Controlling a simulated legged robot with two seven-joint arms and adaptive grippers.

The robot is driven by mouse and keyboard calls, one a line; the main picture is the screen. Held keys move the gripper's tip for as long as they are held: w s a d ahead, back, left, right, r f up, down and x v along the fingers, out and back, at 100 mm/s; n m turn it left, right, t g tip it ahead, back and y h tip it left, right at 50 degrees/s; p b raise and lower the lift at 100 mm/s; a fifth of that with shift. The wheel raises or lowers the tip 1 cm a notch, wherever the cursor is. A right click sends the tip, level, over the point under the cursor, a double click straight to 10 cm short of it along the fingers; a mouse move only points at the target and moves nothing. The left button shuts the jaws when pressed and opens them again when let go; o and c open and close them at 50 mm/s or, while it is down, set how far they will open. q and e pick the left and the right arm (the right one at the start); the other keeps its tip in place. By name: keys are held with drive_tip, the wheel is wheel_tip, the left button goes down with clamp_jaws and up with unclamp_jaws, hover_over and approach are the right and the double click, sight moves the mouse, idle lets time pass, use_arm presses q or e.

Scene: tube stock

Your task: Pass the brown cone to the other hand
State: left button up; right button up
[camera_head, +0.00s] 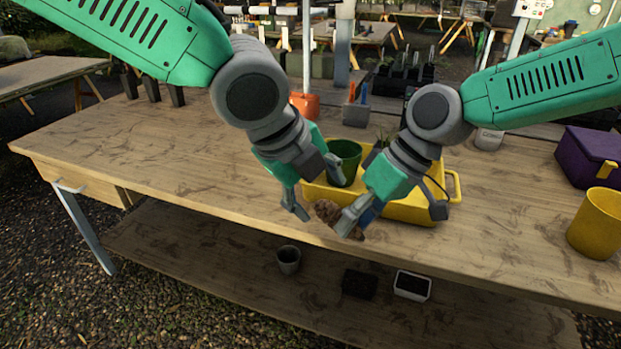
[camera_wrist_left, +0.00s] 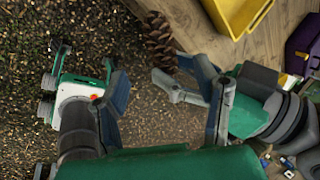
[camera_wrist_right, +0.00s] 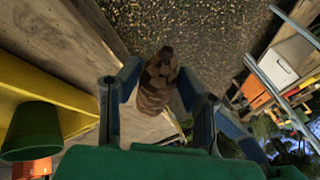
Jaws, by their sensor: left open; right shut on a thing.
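The brown cone (camera_head: 326,211) is a scaly pine cone held above the front edge of the table. My right gripper (camera_head: 354,218) is shut on it. In the right wrist view the cone (camera_wrist_right: 157,82) sits between the two fingers, its narrow end pointing away from the palm. My left gripper (camera_head: 315,190) is open and empty, just left of and above the cone. In the left wrist view the cone (camera_wrist_left: 159,42) lies beyond the open fingers, not between them. The fingers hide part of the cone.
A yellow tray (camera_head: 415,208) with a green pot (camera_head: 343,160) stands close behind the grippers on the wooden table (camera_head: 160,160). A yellow pot (camera_head: 597,222) and a purple box (camera_head: 590,155) are at the right. The left part of the tabletop is clear.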

sight(332, 213)
use_arm(q)
drive_tip(key=x, duration=0.8)
drive_tip(key=shift+d, duration=0.15)
use_arm(e)
drive_tip(key=shift+d, duration=0.15)
use_arm(q)
drive_tip(key=c, duration=1.2)
drive_tip(key=shift+c, duration=0.2)
use_arm(e)
drive_tip(key=o, duration=1.2)
